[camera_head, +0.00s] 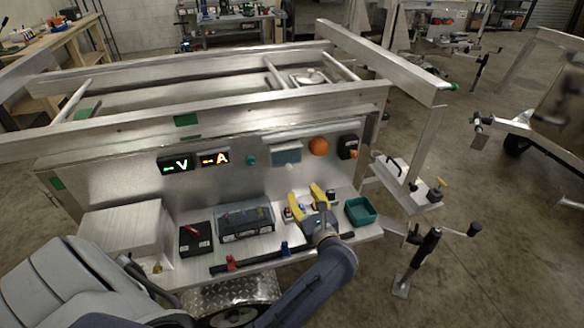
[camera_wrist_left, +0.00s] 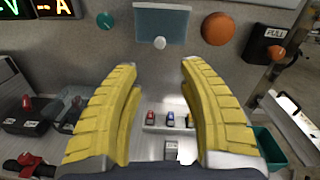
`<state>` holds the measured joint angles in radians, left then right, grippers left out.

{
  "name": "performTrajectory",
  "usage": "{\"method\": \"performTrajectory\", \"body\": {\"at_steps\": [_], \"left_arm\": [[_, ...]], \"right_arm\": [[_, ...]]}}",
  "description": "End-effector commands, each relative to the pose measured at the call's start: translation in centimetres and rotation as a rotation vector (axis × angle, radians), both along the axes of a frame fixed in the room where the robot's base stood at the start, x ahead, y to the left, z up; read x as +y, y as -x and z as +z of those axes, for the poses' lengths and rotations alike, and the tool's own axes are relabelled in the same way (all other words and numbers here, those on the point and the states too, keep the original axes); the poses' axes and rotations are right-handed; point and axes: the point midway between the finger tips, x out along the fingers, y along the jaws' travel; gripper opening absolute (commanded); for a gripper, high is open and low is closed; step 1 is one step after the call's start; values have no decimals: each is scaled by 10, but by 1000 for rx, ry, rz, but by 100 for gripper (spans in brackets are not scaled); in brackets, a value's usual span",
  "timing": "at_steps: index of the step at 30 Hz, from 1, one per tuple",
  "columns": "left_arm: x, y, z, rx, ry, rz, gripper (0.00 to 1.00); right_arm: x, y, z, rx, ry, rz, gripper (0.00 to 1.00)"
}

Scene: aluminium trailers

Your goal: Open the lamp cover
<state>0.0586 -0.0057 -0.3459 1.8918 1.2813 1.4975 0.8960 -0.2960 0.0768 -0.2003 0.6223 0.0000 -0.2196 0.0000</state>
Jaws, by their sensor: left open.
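A blue-grey see-through flap (camera_head: 287,154) with a white knob (camera_head: 289,166) at its lower edge sits on the upright metal panel. It looks like the lamp cover and hangs down, closed. In the left wrist view the flap (camera_wrist_left: 162,22) is at the top centre, with its knob (camera_wrist_left: 159,43) just beyond the fingertips. My left gripper (camera_head: 304,195) has yellow fingers and is in front of and below the flap. In the wrist view the gripper (camera_wrist_left: 158,68) is open and empty, its fingers either side of the knob's line, apart from it. My right gripper is not in view.
An orange dome (camera_head: 318,146) and a black box with a pull knob (camera_head: 348,147) are right of the flap. A teal knob (camera_head: 250,160) is left of it. The shelf below holds a clear-lidded case (camera_head: 245,220), a black box (camera_head: 196,239) and a green bin (camera_head: 361,211).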

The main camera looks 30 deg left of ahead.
Motion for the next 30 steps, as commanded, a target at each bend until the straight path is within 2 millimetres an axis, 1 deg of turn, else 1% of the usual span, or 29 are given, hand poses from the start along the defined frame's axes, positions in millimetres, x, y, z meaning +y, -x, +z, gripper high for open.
{"method": "performTrajectory", "body": {"at_steps": [1,9,18,24,30], "left_arm": [[8,-6,1,-2,-5,1,41],[47,-38,1,-1,-7,1,41],[84,-68,1,0,-5,2,41],[99,-81,1,0,-6,0,41],[106,-87,0,1,-4,-1,41]], "right_arm": [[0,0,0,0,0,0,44],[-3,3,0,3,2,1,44],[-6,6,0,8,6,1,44],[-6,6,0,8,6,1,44],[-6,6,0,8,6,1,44]]}}
